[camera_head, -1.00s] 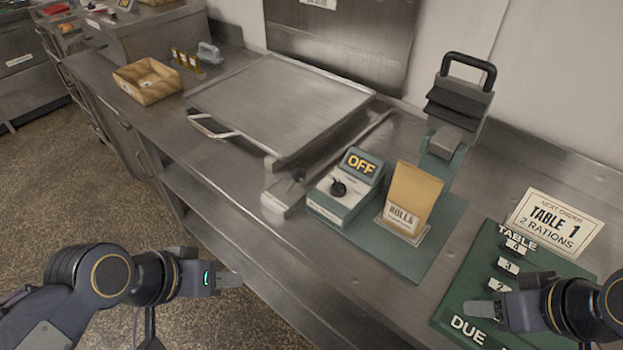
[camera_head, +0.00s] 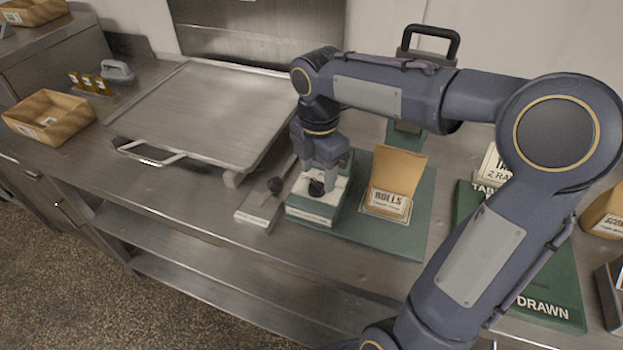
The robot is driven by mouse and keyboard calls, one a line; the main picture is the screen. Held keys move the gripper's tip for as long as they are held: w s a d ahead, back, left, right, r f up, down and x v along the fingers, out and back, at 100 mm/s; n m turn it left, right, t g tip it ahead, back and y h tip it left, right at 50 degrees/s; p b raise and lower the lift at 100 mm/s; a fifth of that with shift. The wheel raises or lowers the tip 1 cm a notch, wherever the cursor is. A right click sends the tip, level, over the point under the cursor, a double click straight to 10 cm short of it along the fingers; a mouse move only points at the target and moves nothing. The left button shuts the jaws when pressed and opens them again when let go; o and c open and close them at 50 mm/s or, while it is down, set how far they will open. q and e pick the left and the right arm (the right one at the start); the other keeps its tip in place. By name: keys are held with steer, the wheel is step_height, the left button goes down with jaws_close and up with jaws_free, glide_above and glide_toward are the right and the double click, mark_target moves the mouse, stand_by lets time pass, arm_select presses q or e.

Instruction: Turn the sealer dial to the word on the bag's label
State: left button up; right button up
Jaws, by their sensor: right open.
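The sealer's dial box (camera_head: 314,216) is a white and green box on a green base (camera_head: 400,242). Its black dial knob (camera_head: 316,188) shows on top, right below my right gripper (camera_head: 319,184). My right gripper points down over the knob with its jaws open; I cannot tell whether the fingers touch it. My gripper hides the box's word display. A brown paper bag (camera_head: 398,170) stands just right of the box, and its label (camera_head: 387,203) reads ROLLS. My left gripper is not in view.
A metal tray (camera_head: 205,110) with a handle lies left of the box. A cardboard box (camera_head: 48,118) sits at the far left of the counter. The sealer's black handle (camera_head: 431,32) rises behind my right arm. A green board (camera_head: 550,290) lies at the right.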

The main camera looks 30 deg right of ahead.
mark_target(317, 187)
steer(key=shift+f, duration=1.45)
steer(key=c, duration=1)
steer(key=shift+o, duration=0.2)
